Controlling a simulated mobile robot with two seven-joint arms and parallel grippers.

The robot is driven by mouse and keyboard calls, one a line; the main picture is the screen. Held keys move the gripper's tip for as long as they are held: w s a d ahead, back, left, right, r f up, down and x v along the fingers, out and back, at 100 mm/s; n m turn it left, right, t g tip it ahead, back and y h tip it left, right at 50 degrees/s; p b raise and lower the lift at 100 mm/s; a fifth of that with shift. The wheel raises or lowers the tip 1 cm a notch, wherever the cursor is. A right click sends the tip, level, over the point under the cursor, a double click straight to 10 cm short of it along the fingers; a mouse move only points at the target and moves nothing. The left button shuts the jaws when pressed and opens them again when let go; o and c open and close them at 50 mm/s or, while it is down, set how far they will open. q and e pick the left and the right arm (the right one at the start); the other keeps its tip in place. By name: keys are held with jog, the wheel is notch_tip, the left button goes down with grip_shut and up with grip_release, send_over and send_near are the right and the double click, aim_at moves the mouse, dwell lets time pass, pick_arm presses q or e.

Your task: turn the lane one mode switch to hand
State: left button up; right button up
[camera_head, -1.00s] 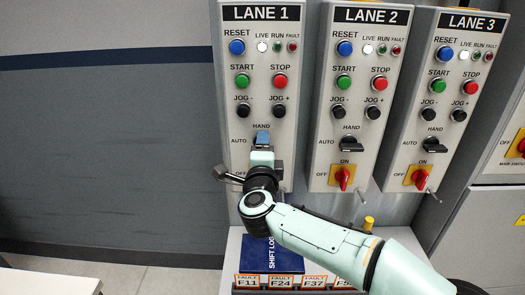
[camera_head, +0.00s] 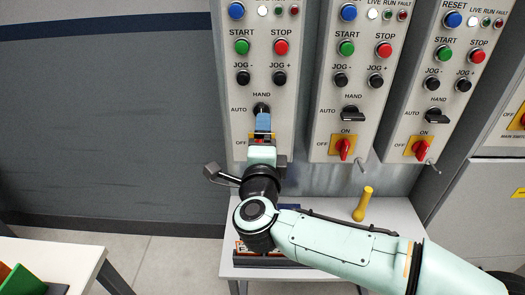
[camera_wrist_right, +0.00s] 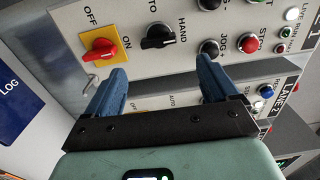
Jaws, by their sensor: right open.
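The lane one mode switch (camera_head: 262,107) is a black knob on the left grey panel, with HAND above it and AUTO to its left. In the right wrist view the switch (camera_wrist_right: 158,37) shows beyond the fingertips, between their lines. I cannot tell surely which label its handle points to. My right gripper (camera_head: 263,121) is open with blue fingers, just below and in front of the switch; the fingers partly cover it in the head view. The open gripper (camera_wrist_right: 162,68) holds nothing. Contact with the switch is not visible. My left gripper is not in view.
Just below the switch is a red OFF/ON rotary switch (camera_wrist_right: 99,48) on a yellow plate. Black JOG buttons (camera_head: 242,77) sit above. Lane 2 (camera_head: 350,113) and lane 3 (camera_head: 436,116) switches stand to the right. A yellow-handled object (camera_head: 362,204) rests on the shelf below.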

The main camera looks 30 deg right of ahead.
jog(key=v, duration=0.4)
jog(key=shift+s, duration=0.1)
dwell(0.4)
